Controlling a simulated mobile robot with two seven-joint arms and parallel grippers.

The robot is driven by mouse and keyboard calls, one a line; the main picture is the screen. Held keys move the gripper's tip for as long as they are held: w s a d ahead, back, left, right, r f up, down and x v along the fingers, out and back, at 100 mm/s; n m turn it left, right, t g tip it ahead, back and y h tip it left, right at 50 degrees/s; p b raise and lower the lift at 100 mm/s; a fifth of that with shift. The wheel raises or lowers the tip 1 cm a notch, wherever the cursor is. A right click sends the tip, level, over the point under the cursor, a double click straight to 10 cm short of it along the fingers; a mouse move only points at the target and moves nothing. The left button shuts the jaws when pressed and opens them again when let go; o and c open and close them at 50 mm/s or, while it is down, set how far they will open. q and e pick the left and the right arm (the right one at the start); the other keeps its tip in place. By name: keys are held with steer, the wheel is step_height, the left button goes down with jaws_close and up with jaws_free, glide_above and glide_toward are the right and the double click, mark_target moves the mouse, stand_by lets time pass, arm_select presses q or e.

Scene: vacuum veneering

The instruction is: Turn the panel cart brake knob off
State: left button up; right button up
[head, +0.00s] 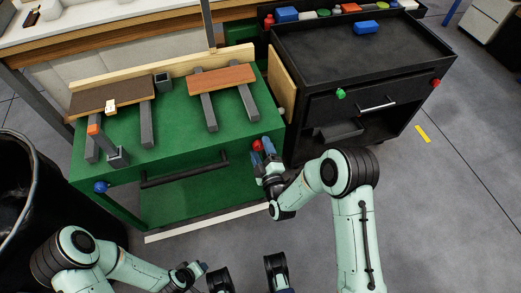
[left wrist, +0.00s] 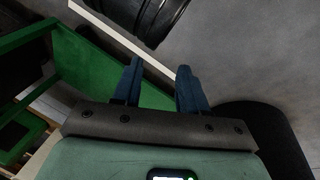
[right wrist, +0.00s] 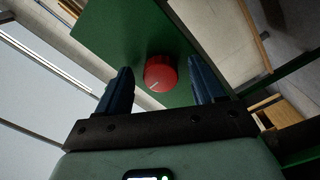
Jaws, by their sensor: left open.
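The green cart (head: 190,135) carries panels on grey supports. A red knob (head: 257,145) is at the right end of its front, and a blue knob (head: 100,187) is at the left. My right gripper (head: 262,154) is at the red knob. In the right wrist view the red knob (right wrist: 160,73), with a pale line on its face, lies between the open fingers, with a gap visible on each side. Whether the fingertips reach past its face is hard to tell. My left gripper (head: 200,268) is low in front of the cart, open and empty; its blue fingers also show in the left wrist view (left wrist: 158,75).
A black cart (head: 360,60) stands close on the right, with a green knob (head: 340,94), a red knob (head: 435,83) and a drawer handle (head: 378,105). A dark bin (head: 30,215) stands at the left. The cart's dark handle (head: 185,168) sticks out in front.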

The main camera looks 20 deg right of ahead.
steer(key=shift+a, duration=0.1)
arm_select(q)
steer(key=shift+s+d+r+g+p, duration=0.15)
steer(key=shift+s+d+r+p, duration=0.15)
steer(key=shift+s, duration=0.2)
steer(key=shift+s+d+r+g+p, duration=0.15)
steer(key=shift+s+d+r+p, duration=0.05)
steer(key=shift+s+r+p, duration=0.2)
arm_select(e)
steer(key=s, duration=1.3)
steer(key=shift+s+d, duration=0.25)
